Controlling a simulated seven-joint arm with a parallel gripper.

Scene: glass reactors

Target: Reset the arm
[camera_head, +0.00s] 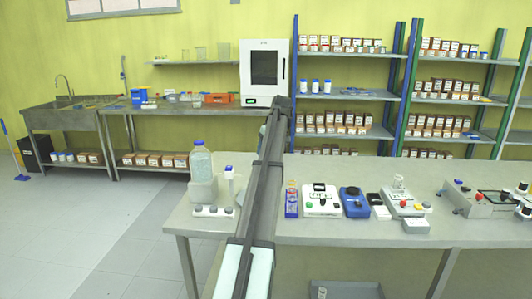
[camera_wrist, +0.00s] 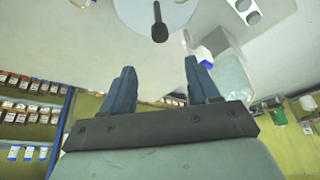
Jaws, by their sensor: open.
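My gripper (camera_wrist: 158,66) shows in the wrist view with its two blue-grey fingers spread apart and nothing visible between them. A pale work surface (camera_wrist: 85,45) fills the upper part of that view, with a white round object (camera_wrist: 180,8) and a dark knob-ended rod (camera_wrist: 159,24) beyond the fingertips. In the head view my dark arm runs up the middle, across the front bench (camera_head: 350,232). I cannot make out the gripper in that view.
A clear blue-capped bottle (camera_head: 201,164) stands left of my arm. A white instrument (camera_head: 321,200), a blue instrument (camera_head: 354,202) and other devices stand to the right. Stocked shelves (camera_head: 346,95), a white cabinet (camera_head: 264,68) and a sink bench (camera_head: 62,112) are behind. The left floor is open.

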